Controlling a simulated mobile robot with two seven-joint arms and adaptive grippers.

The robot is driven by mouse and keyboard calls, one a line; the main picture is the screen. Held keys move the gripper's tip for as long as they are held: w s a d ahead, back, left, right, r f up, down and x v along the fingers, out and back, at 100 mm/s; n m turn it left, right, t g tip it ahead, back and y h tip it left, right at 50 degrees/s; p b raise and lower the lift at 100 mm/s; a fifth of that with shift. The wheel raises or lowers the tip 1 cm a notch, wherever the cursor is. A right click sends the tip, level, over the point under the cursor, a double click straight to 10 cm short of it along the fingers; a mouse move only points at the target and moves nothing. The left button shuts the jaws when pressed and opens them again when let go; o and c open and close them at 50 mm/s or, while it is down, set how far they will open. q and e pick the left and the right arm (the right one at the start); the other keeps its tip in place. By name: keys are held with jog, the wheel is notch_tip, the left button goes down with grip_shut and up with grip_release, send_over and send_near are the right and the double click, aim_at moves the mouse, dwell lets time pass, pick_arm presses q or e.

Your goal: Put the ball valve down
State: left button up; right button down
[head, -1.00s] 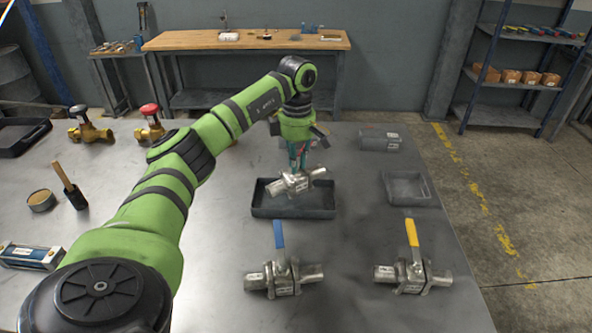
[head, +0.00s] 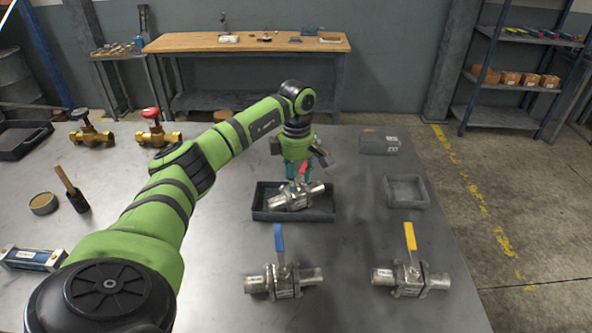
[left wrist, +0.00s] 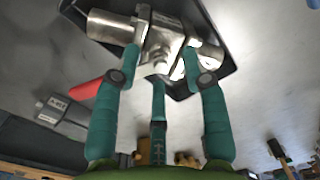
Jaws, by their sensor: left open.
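A steel ball valve with a red handle (head: 295,197) lies tilted in the dark tray (head: 262,214) on the metal table. My left gripper (head: 300,178) is right above it, with its fingers open. In the left wrist view the open fingers (left wrist: 160,75) are around the middle of the valve body (left wrist: 163,38), and the red handle (left wrist: 83,90) sticks out to the left. Whether the fingertips still touch the valve cannot be told. A ball valve with a blue handle (head: 284,280) and one with a yellow handle (head: 411,278) lie in front. My right gripper is not in view.
A small grey tray (head: 407,192) and a dark box (head: 379,143) stand on the right. Two brass valves (head: 91,135), a brush (head: 72,190), a round tin (head: 43,203) and another dark tray (head: 20,140) are on the left. Bare table surrounds the middle tray.

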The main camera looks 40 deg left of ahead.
pick_arm(q)
notch_tip(320, 180, up, 12)
jog(key=b, duration=0.1)
jog(key=shift+w, duration=0.15)
dwell(0.6)
